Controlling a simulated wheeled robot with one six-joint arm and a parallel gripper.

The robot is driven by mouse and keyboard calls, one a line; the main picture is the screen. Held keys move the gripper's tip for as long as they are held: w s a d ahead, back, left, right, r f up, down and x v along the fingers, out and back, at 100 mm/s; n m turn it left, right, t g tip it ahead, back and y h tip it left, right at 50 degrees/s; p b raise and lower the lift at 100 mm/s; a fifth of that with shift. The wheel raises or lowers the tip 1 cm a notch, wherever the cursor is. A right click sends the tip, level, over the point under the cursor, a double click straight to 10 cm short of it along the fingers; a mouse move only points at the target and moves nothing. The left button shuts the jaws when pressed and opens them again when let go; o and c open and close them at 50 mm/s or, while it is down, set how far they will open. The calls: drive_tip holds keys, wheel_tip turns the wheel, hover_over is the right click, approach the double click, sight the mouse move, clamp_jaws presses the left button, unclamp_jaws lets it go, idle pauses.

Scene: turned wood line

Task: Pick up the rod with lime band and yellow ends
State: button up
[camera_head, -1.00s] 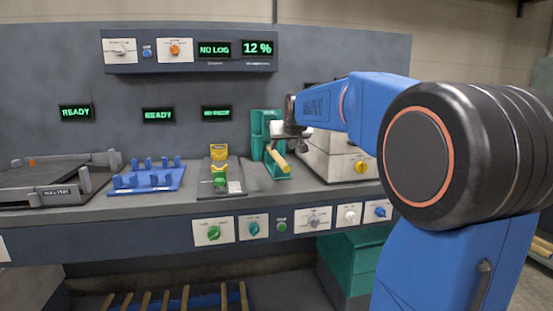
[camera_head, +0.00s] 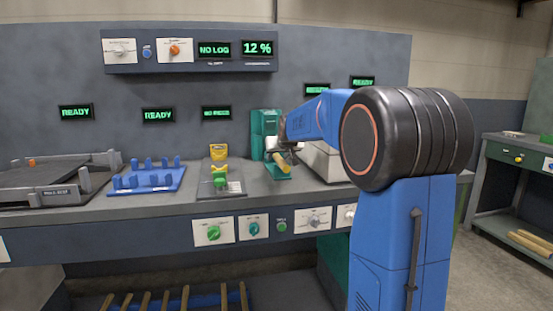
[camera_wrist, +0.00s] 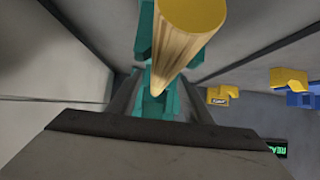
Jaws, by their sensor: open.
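A pale wooden rod with a yellow end (camera_head: 283,163) rests on the green holder (camera_head: 264,128) on the bench. My gripper covers part of it, and no lime band shows. In the wrist view the rod (camera_wrist: 177,45) points its yellow end towards the camera, with the green holder (camera_wrist: 153,103) behind it. My gripper (camera_head: 286,149) is open at the rod. In the wrist view its dark fingers (camera_wrist: 160,96) stand to either side below the rod's near end. I cannot tell whether they touch it.
A pale machine (camera_head: 322,164) stands close to the right of my gripper. To the left are a yellow and green fixture (camera_head: 219,168), a blue rack (camera_head: 147,178) and a grey machine (camera_head: 45,183). Several rods (camera_head: 185,299) lie low under the bench.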

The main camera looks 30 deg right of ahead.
clamp_jaws()
wheel_tip(320, 180, up, 8)
hover_over(286, 165)
drive_tip(key=shift+d+f, duration=0.1)
drive_tip(key=shift+f, duration=0.1)
drive_tip(key=shift+s+a+r, duration=0.2)
drive_tip(key=shift+s, duration=0.3)
